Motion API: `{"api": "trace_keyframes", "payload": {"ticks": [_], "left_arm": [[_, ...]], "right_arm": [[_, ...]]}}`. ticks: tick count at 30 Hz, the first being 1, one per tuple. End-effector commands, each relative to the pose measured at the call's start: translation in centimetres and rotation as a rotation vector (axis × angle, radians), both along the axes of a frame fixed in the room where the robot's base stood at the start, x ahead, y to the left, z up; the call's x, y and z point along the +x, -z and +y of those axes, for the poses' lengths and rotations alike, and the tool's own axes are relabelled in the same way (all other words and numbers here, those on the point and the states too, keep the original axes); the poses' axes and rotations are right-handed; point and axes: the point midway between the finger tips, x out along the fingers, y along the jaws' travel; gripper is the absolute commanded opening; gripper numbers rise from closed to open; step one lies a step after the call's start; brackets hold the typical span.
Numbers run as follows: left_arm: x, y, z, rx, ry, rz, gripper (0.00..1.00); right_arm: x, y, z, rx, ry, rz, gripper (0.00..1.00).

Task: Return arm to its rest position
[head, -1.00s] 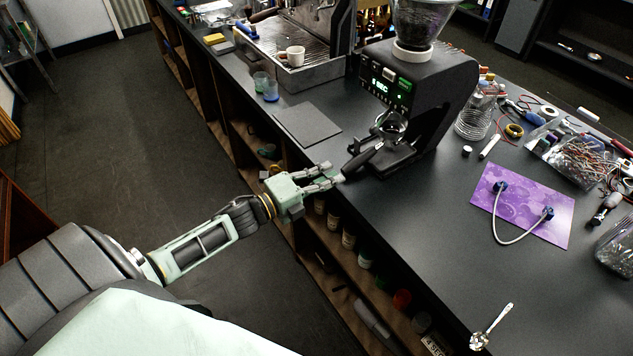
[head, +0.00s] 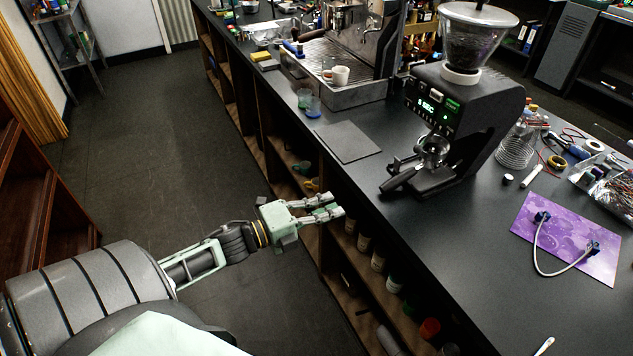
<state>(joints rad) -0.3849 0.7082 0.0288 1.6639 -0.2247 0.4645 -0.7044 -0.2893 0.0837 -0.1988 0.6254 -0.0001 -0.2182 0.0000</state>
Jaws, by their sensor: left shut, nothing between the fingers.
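My left gripper (head: 338,212) shows in the middle of the head view, shut and empty. It hangs in the air in front of the counter's shelved side, apart from the grinder. The coffee grinder (head: 478,112) stands upright on the dark counter (head: 455,238) to the right of the gripper, with its display lit green. The portafilter (head: 408,176) sits at the grinder's front, its dark handle pointing toward the counter edge. My right gripper is not in view.
The espresso machine (head: 345,62) with a white cup (head: 338,76) stands farther back. A dark mat (head: 347,141) lies near the counter edge. A purple mat (head: 575,248) holds a cable (head: 550,272). Open shelves run below the counter. The floor (head: 165,165) on the left is clear.

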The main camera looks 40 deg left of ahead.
Motion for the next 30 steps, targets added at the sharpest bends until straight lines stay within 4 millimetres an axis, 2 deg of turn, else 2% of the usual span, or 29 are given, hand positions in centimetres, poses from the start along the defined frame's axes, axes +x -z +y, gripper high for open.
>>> {"api": "trace_keyframes", "payload": {"ticks": [3,7,12,15,18,20,23,27,29,30], "left_arm": [[-1.5,0.2,0.6,0.0,0.0,0.001,0.0],[-2.4,0.1,1.0,0.0,0.0,0.001,0.0],[-2.7,-0.1,1.1,0.001,0.001,-0.001,0.0],[-2.7,0.0,1.2,-0.001,-0.002,0.002,0.0],[-2.7,1.6,1.9,-0.028,-0.034,0.037,0.0],[-2.8,3.7,2.9,-0.063,-0.08,0.088,0.0],[-3.7,9.4,4.9,-0.16,-0.196,0.218,0.0],[-6.9,19.5,6.8,-0.327,-0.393,0.442,0.0],[-8.8,23.7,6.9,-0.397,-0.473,0.536,0.0],[-10.3,26.4,6.7,-0.441,-0.527,0.599,0.0]], "right_arm": [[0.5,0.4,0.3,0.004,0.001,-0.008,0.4],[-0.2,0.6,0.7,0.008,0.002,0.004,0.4],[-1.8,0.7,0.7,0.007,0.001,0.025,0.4],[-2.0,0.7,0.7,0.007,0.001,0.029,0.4],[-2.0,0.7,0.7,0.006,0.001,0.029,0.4],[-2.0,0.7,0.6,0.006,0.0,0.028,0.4],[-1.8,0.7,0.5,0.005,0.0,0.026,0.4],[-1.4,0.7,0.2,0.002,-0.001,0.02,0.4],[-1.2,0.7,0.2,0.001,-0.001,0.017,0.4],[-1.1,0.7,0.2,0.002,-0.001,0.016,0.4]]}}
